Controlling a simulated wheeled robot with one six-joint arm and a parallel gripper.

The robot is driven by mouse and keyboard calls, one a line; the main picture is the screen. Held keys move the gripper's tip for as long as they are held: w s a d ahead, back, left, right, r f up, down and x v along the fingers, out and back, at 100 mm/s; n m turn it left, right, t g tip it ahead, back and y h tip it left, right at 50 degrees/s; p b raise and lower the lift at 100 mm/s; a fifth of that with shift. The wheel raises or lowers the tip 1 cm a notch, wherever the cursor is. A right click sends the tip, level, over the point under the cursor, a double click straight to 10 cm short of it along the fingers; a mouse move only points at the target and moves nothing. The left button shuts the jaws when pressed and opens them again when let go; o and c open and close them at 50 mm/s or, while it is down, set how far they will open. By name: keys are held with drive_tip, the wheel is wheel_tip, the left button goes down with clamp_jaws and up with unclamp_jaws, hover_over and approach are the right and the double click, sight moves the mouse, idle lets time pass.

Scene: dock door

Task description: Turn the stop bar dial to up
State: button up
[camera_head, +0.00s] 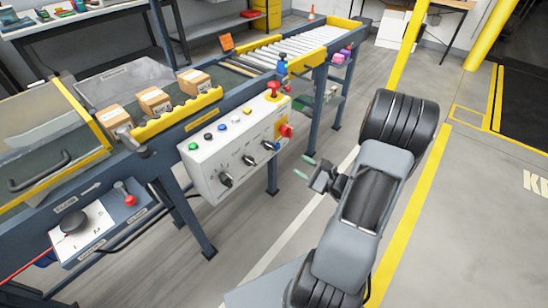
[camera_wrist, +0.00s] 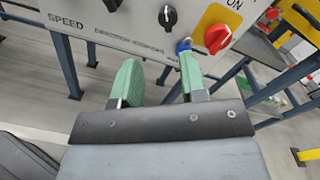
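The white control box (camera_head: 232,150) has a row of black dials on its front. The right-hand dial (camera_head: 268,147) is likely the stop bar dial; it also shows at the top of the wrist view (camera_wrist: 167,15). Its label is too blurred to read surely, and I cannot tell its setting. The middle dial (camera_head: 249,160) and the larger left dial (camera_head: 225,180) sit beside it. My gripper (camera_head: 304,167), with green fingertips, is in front of the box's right part, apart from it. In the wrist view the fingers (camera_wrist: 159,75) are spread with nothing between them.
A red rotary switch (camera_head: 285,131) on a yellow plate is close right of the dials, with a small blue part (camera_wrist: 183,46) near it. A red mushroom button (camera_head: 273,90) tops the box. Boxes (camera_head: 154,99) sit on the conveyor. Floor to the right is clear.

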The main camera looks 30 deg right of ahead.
sight(273, 148)
drive_tip(key=shift+m+t, duration=0.3)
drive_tip(key=x, duration=0.4)
drive_tip(key=b+x, duration=0.1)
drive_tip(key=x, duration=0.3)
drive_tip(key=d+f+x, duration=0.1)
drive_tip(key=x, duration=0.4)
drive_tip(key=shift+w+b, duration=0.35)
